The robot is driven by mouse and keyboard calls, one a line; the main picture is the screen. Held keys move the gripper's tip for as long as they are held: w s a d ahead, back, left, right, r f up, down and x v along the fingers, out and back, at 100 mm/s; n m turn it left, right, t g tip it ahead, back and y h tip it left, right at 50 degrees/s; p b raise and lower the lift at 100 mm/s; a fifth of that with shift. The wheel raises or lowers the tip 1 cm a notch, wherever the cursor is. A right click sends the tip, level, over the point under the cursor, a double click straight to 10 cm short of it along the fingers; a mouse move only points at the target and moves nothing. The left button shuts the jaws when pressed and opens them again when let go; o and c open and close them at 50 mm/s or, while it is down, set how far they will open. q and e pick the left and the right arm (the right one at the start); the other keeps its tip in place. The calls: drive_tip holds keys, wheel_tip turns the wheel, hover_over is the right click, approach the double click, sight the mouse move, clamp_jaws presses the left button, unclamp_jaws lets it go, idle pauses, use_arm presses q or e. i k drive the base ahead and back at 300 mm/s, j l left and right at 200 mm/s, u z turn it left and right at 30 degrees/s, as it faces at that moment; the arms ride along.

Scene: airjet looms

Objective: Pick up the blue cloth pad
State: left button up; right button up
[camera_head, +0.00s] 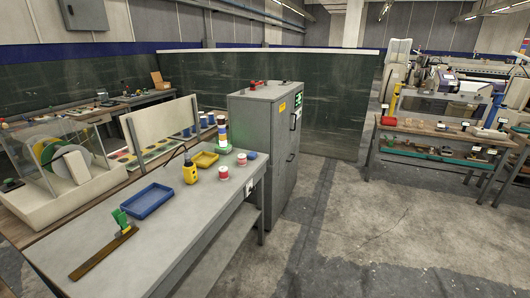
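A small flat blue item (251,155) lies at the far right corner of the near grey table (190,232), just behind a red-and-white spool (241,159). It may be the blue cloth pad, but it is too small to tell. A blue tray (147,200) lies on the same table; it looks empty. Neither of my grippers is in view.
The table also holds a green-topped tool on a brown strip (104,252), a yellow bottle (190,173), a yellow tray (206,159) and another spool (223,173). A grey cabinet (262,145) stands behind. Floor to the right is clear up to a workbench (440,133).

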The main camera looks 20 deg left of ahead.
sight(252, 156)
drive_tip(key=i, duration=1.6)
drive_tip(key=i+j+z, duration=0.1)
drive_tip(key=i+z, duration=0.15)
drive_tip(key=i, duration=1.4)
drive_tip(key=u, duration=2.6)
